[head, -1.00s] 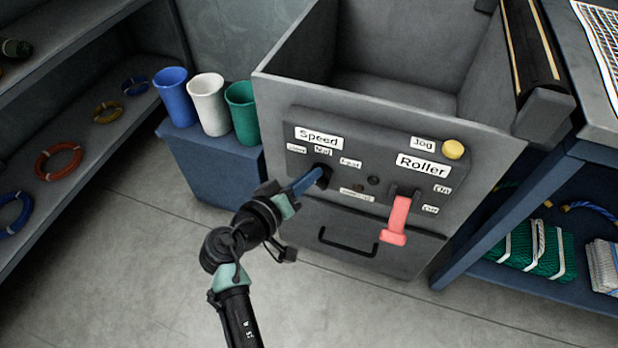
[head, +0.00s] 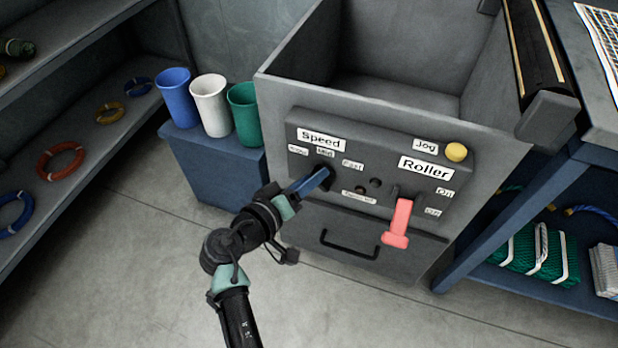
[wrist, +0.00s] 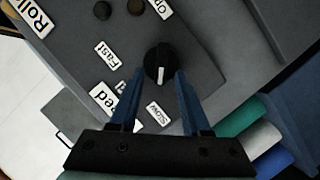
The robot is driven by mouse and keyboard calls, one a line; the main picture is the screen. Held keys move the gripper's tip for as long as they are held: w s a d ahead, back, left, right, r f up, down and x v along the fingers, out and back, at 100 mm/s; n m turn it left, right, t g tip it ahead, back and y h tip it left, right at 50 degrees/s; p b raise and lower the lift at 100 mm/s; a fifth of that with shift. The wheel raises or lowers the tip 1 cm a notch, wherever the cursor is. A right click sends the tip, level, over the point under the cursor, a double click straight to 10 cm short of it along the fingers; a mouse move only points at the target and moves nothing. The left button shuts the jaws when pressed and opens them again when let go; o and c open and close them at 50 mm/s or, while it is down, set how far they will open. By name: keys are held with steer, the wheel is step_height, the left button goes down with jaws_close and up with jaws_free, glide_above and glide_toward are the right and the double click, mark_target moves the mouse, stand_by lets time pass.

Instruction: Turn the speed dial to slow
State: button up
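The speed dial (wrist: 158,64) is a round black knob with a white pointer line. In the wrist view the line points down the picture, toward the Slow label (wrist: 158,114). My gripper (wrist: 160,72) has its two blue fingers on either side of the dial, with the tips close against its edges. The Fast label (wrist: 107,55) is clear in the wrist view; the Speed label (wrist: 103,97) is partly covered by a finger. In the head view my gripper (head: 325,174) reaches the dial from the lower left and hides most of it.
The same panel carries a red roller lever (head: 399,222) and a yellow jog button (head: 456,152). A drawer handle (head: 348,245) sits below. Blue, white and green cups (head: 209,105) stand on a blue box (head: 215,165) to the left. The floor in front is clear.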

steer(key=p+v, duration=0.3)
steer(key=v, duration=1)
steer(key=shift+p, duration=0.3)
steer(key=w+d+r+m+t+y, duration=0.1)
steer(key=w+r+y, duration=0.1)
steer(key=w+r, duration=0.3)
steer(key=w+r+m+t+y, duration=0.1)
steer(key=w+r, duration=0.2)
steer(key=r, duration=0.5)
step_height(320, 180, up, 19)
steer(key=w+d+m+t+y, duration=0.1)
steer(key=w+d+t+y, duration=0.15)
steer(key=t, duration=0.25)
steer(key=s+d+r+t+y+p, duration=0.1)
steer(key=s+d+r+t, duration=0.15)
steer(key=s+r, duration=0.5)
steer(key=s+d+r+t+y, duration=0.1)
steer(key=s+r+t, duration=0.25)
steer(key=r, duration=0.65)
steer(key=s+d+r+t+y+p, duration=0.1)
steer(key=s+d+r+t, duration=0.1)
steer(key=s+r, duration=0.55)
step_height(320, 180, up, 32)
steer(key=w+p, duration=0.3)
steer(key=p, duration=2.8)
steer(key=shift+a+r+p, duration=0.2)
steer(key=shift+r+p, duration=0.05)
steer(key=shift+p, duration=0.1)
